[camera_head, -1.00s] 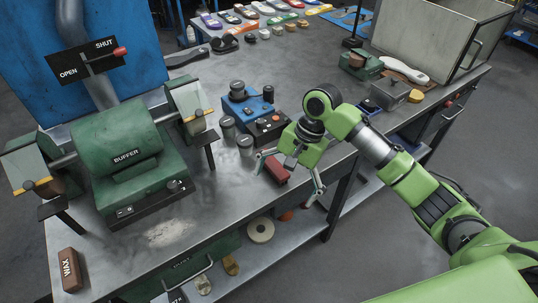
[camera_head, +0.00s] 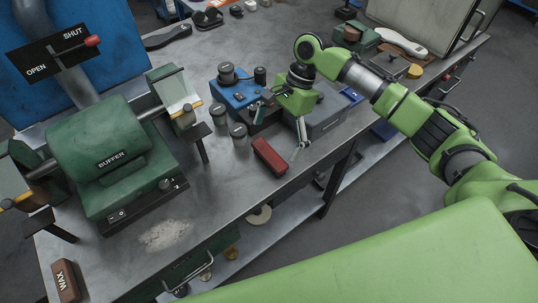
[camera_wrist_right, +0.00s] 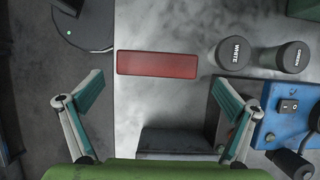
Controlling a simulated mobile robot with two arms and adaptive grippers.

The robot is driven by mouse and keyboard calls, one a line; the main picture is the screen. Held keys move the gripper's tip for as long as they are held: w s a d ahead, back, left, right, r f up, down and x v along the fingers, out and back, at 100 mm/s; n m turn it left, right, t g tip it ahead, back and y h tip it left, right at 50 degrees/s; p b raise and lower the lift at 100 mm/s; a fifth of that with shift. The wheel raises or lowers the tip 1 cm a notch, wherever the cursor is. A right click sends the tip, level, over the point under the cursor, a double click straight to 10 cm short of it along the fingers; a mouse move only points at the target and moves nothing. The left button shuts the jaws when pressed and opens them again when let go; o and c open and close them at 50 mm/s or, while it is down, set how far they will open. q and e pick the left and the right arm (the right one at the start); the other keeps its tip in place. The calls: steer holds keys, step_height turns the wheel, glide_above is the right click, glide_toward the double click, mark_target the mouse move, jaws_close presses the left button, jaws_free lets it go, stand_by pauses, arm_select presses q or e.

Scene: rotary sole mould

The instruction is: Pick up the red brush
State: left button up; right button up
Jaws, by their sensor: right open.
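The red brush (camera_head: 269,157) shows as a red oblong block lying flat on the grey workbench near its front edge. My right gripper (camera_head: 278,129) is open and empty, just behind and to the right of the brush in the head view. Its fingers (camera_wrist_right: 160,92) are spread wide in the wrist view and do not visibly touch the brush. The underside of the brush is hidden. My left gripper is not in view.
A green buffer machine (camera_head: 115,150) stands to the left. Dark cylinders, one marked WHITE (camera_wrist_right: 235,52), stand beside the brush. A blue switch box (camera_wrist_right: 275,125) is close to one finger. A WAX block (camera_head: 66,281) lies at the front left.

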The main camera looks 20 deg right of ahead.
mark_target(269, 153)
steer(key=shift+s+a+f+p, duration=0.3)
steer(key=shift+a+f+p, duration=0.1)
steer(key=shift+f, duration=0.2)
steer(key=shift+s+a+f+p, duration=0.25)
steer(key=shift+s+f+p, duration=0.1)
steer(key=shift+f, duration=0.25)
steer(key=shift+x, duration=1)
steer(key=shift+w+f, duration=0.15)
steer(key=shift+f, duration=0.1)
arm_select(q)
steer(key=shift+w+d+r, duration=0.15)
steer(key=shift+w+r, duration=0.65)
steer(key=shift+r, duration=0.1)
arm_select(e)
steer(key=c, duration=1)
